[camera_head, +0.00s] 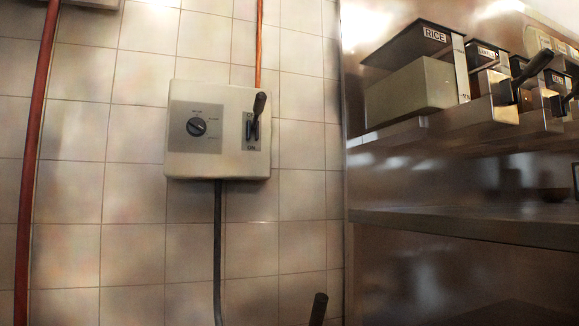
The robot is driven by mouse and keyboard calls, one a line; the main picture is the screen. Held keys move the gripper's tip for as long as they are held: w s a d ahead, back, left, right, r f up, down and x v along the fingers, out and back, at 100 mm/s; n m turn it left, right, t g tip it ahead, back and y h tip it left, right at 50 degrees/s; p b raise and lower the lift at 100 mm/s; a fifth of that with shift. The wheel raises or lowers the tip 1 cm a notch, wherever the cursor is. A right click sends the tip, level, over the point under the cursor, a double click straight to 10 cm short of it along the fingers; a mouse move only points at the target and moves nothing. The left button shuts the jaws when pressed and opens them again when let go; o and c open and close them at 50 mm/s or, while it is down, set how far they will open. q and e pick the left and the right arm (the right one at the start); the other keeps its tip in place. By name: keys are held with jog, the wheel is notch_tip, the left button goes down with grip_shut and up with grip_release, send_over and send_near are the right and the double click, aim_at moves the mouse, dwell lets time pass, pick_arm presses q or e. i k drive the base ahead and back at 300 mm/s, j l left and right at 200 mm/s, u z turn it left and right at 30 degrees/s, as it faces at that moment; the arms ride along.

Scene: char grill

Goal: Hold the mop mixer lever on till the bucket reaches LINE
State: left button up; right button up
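A pale control box (219,165) is fixed to the tiled wall, left of centre. It has a black round dial (196,127) on a grey plate. On its right side is a lever (258,106) with a dark handle that points up and slightly right. A dark hose (218,250) runs down from the box out of view. The bucket and its LINE mark are not in view. Neither of my grippers is in view.
A red pipe (33,170) runs down the wall at left, and a thinner orange one (259,45) above the box. A dark rod end (318,308) rises at the bottom. At right, a steel shelf (470,222) sits below bins, one labelled RICE (425,83), with dark handles.

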aim_at(259, 100)
jog(key=k+l, duration=0.15)
jog(key=k, duration=0.8)
